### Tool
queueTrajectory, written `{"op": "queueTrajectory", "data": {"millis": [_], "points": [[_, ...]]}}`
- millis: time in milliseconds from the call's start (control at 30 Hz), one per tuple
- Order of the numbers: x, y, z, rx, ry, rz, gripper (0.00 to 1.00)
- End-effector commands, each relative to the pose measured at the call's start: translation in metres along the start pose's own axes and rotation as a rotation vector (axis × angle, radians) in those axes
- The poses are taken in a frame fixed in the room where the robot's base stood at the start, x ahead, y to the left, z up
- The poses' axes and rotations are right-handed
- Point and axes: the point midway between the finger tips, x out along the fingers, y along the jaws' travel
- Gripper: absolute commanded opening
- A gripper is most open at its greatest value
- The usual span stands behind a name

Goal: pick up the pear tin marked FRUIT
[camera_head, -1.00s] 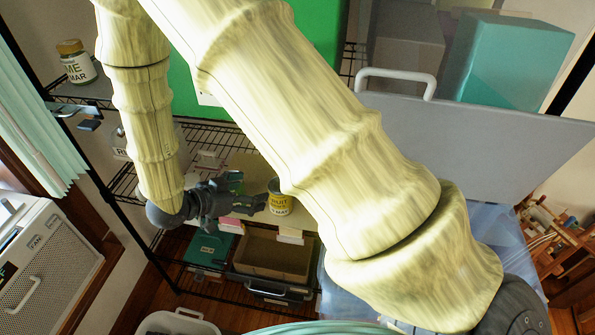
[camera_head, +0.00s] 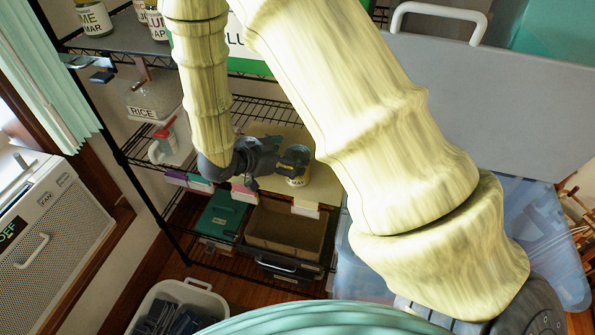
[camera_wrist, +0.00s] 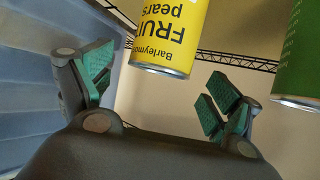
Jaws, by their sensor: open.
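The pear tin (camera_wrist: 172,32) has a yellow label reading "FRUIT pears" and looks upside down in the wrist view. It stands beyond and between the two green-padded fingers of my gripper (camera_wrist: 158,78), which is open with nothing held. The tin's upper part runs out of the wrist view. In the head view the tin (camera_head: 298,182) stands on a tan board on the wire shelf, partly hidden by my gripper (camera_head: 293,161). I cannot tell whether the fingers touch it.
A green tin (camera_wrist: 296,55) stands close by, right of the pear tin in the wrist view. Paper tags (camera_head: 306,208) hang at the shelf's front edge. A brown bin (camera_head: 285,230) and a teal box (camera_head: 219,215) sit below. A rice container (camera_head: 150,100) is to the left.

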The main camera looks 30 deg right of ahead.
Motion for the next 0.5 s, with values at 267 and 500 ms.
{"op": "queueTrajectory", "data": {"millis": [267,500], "points": [[0.0155,0.0003,-0.0002,-0.001,0.000,0.000,0.90],[0.0152,0.0003,-0.0003,0.000,0.000,0.000,0.70]]}}
